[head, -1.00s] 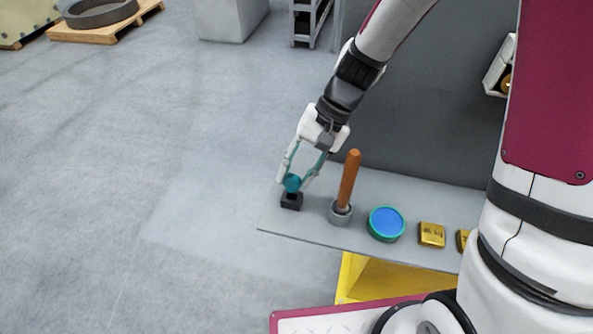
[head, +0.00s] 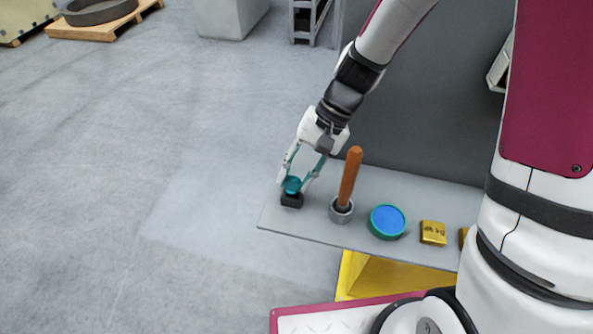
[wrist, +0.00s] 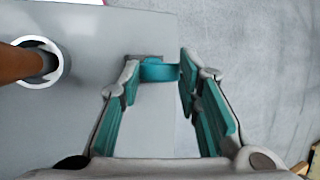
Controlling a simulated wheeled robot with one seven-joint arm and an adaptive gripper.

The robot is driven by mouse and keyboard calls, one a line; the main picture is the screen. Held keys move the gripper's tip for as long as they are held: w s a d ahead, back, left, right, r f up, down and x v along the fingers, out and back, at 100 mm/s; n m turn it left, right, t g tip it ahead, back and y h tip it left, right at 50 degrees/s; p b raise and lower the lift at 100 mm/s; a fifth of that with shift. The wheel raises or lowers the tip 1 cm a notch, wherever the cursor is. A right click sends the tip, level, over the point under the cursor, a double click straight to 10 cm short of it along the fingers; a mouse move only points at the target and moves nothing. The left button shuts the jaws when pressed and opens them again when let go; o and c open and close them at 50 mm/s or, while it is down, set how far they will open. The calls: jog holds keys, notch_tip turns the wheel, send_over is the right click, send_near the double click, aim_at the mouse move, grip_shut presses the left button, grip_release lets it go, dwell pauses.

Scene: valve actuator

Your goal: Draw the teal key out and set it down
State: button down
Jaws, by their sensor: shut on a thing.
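The teal key (head: 292,185) stands at the black block (head: 291,200) near the left end of the grey shelf. My gripper (head: 297,182) is around the key's teal head, pointing down at it from above. In the wrist view the teal key (wrist: 159,72) shows at the far end of my gripper (wrist: 158,76), between the fingertips. The gripper is shut on the key. The key's lower part is hidden, and I cannot tell how deep it sits in the block.
An orange-brown handle (head: 350,178) stands in a grey ring socket (head: 341,210) just right of the block. A blue disc with a teal rim (head: 387,222) and gold blocks (head: 433,233) sit further right. The shelf's left edge is close to the block.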

jog(key=shift+f+b, duration=0.3)
jog(key=shift+f, duration=0.6)
jog(key=c, duration=1.1)
grip_release()
jog(key=shift+r, duration=0.15)
notch_tip(320, 180, up, 10)
jog(key=shift+f, duration=0.1)
